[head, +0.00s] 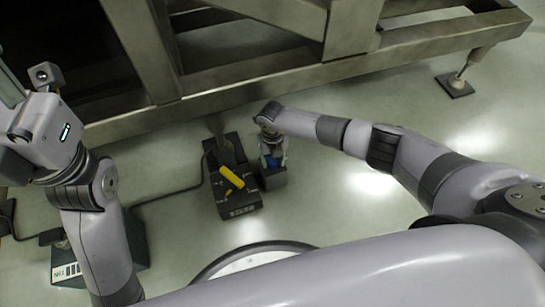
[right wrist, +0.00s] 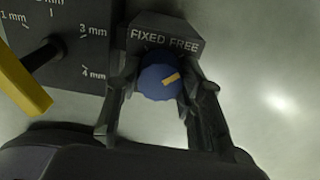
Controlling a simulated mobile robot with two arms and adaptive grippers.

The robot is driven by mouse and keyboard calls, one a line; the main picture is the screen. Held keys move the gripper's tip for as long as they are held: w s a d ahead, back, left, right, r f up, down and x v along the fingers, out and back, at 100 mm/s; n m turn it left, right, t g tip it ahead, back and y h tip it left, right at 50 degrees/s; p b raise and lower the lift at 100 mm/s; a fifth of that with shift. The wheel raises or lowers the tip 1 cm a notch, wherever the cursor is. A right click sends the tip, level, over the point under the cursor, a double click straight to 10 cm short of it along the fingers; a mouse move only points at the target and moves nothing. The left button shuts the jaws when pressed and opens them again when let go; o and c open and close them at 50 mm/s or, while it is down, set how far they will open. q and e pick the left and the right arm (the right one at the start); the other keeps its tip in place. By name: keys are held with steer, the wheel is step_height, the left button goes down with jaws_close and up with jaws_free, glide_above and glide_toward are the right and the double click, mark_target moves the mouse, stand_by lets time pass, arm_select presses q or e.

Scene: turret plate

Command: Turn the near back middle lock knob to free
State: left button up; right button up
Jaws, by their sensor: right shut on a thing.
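The blue lock knob (right wrist: 160,77) sits below a dark plate (right wrist: 165,40) marked FIXED and FREE in the right wrist view. Its orange mark points right and slightly up, on the FREE side. My right gripper (right wrist: 158,100) is shut on the knob, with one finger on each side. In the head view the right gripper (head: 272,143) reaches down to the knob, which shows as a bit of blue (head: 271,163) on a small dark block (head: 272,180). My left arm stands at the left; its fingers do not show.
A black box (head: 240,211) with a yellow handle (head: 232,177) stands left of the knob block. Its millimetre scale (right wrist: 70,45) shows in the wrist view. A metal frame (head: 240,86) spans the back. A cable and another dark box (head: 66,273) are at left.

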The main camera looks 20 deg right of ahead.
stand_by(0.3)
steer(key=o, duration=1.1)
steer(key=shift+o, duration=0.2)
